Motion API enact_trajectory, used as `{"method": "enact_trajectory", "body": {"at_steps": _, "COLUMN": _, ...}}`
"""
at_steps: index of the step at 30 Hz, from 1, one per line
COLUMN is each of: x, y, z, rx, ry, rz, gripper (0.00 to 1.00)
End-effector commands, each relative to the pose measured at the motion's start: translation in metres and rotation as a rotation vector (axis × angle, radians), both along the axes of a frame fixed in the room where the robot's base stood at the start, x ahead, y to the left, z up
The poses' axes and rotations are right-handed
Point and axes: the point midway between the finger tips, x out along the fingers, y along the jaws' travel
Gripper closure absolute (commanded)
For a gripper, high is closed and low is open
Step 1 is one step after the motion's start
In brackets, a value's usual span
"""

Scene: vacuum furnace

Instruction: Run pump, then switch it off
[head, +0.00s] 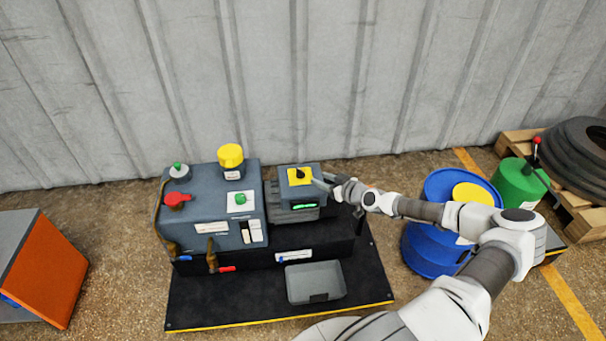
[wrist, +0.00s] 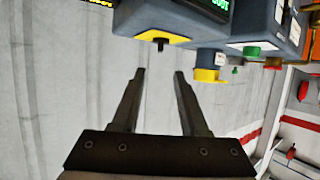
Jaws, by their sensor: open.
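A small grey box (head: 300,183) in the middle of the black bench carries a yellow plate (head: 298,176) with a black knob (head: 300,174) and a lit green display (head: 305,206). I cannot read its label, so I cannot tell whether it is the pump's switch. The yellow plate (wrist: 177,38) and black knob (wrist: 160,43) also show at the top of the wrist view. My gripper (wrist: 158,74) is open and empty, with its fingertips pointing towards the knob and apart from it. In the head view my gripper is just right of the box, its fingers hard to make out.
A larger blue-grey cabinet (head: 190,228) stands left, with a yellow cap (head: 230,157), red knob (head: 177,199), green button (head: 240,199) and valve handles. A grey tray (head: 315,283) lies in front. A blue drum (head: 425,250) and green can (head: 518,184) stand right.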

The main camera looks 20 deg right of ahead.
Motion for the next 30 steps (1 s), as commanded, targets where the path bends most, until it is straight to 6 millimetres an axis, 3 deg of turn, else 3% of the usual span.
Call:
{"method": "enact_trajectory", "body": {"at_steps": 9, "x": 0.061, "y": 0.016, "z": -0.030, "rx": 0.000, "ry": 0.000, "rz": 0.002, "gripper": 0.56}}
{"method": "enact_trajectory", "body": {"at_steps": 15, "x": 0.088, "y": 0.022, "z": -0.040, "rx": 0.001, "ry": 0.001, "rz": 0.001, "gripper": 0.56}}
{"method": "enact_trajectory", "body": {"at_steps": 21, "x": 0.099, "y": 0.025, "z": -0.043, "rx": 0.001, "ry": 0.000, "rz": 0.000, "gripper": 0.56}}
{"method": "enact_trajectory", "body": {"at_steps": 29, "x": 0.100, "y": 0.025, "z": -0.043, "rx": 0.001, "ry": 0.001, "rz": 0.000, "gripper": 0.56}}
{"method": "enact_trajectory", "body": {"at_steps": 30, "x": 0.100, "y": 0.025, "z": -0.043, "rx": 0.001, "ry": 0.001, "rz": 0.000, "gripper": 0.60}}
